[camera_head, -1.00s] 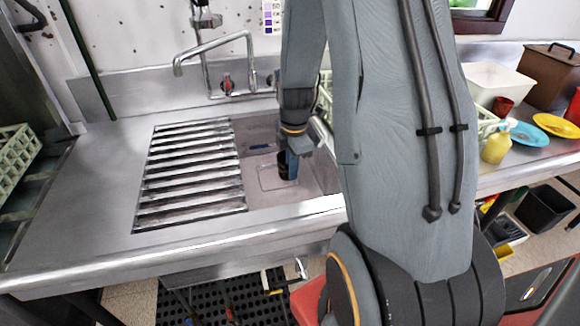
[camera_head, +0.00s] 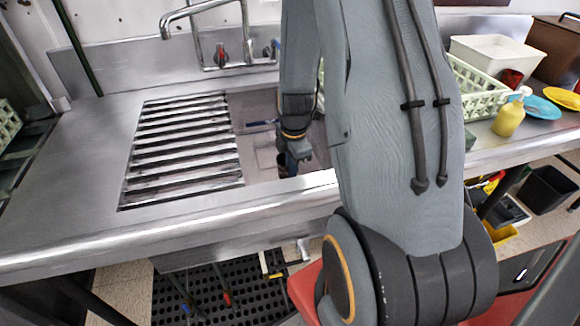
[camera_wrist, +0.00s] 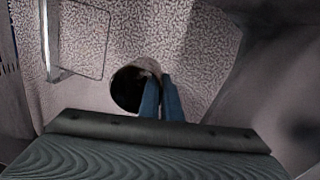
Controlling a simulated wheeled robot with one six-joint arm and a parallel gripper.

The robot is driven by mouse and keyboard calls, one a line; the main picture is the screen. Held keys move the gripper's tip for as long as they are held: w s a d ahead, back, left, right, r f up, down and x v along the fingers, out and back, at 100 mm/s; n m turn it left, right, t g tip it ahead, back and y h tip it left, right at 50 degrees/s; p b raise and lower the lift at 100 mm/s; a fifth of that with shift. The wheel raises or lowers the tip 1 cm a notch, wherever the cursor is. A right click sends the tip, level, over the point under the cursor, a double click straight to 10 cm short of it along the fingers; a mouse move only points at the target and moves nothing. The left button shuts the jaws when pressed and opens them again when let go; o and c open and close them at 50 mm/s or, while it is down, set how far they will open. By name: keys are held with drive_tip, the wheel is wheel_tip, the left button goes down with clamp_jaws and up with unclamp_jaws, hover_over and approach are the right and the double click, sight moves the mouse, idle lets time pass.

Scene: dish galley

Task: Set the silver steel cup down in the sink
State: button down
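The silver steel cup (camera_wrist: 126,90) shows in the wrist view as a round rim around a dark inside. My gripper (camera_wrist: 161,100) has its two blue fingers close together at the right side of the rim, one over the cup's inside and one outside, shut on the wall. In the head view my gripper (camera_head: 291,163) points down into the sink (camera_head: 257,143), near its front wall. The cup is mostly hidden there behind the fingers and the front edge. I cannot tell whether its base touches the sink floor.
A slatted drainboard (camera_head: 185,150) lies left of the sink. A faucet (camera_head: 220,45) stands behind. A green rack (camera_head: 478,90), white tub (camera_head: 490,58) and yellow bottle (camera_head: 508,118) stand to the right.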

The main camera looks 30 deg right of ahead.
drive_tip(key=shift+f+b, duration=3.45)
drive_tip(key=shift+f, duration=1.85)
drive_tip(key=c, duration=1.9)
unclamp_jaws()
drive_tip(key=shift+r, duration=0.1)
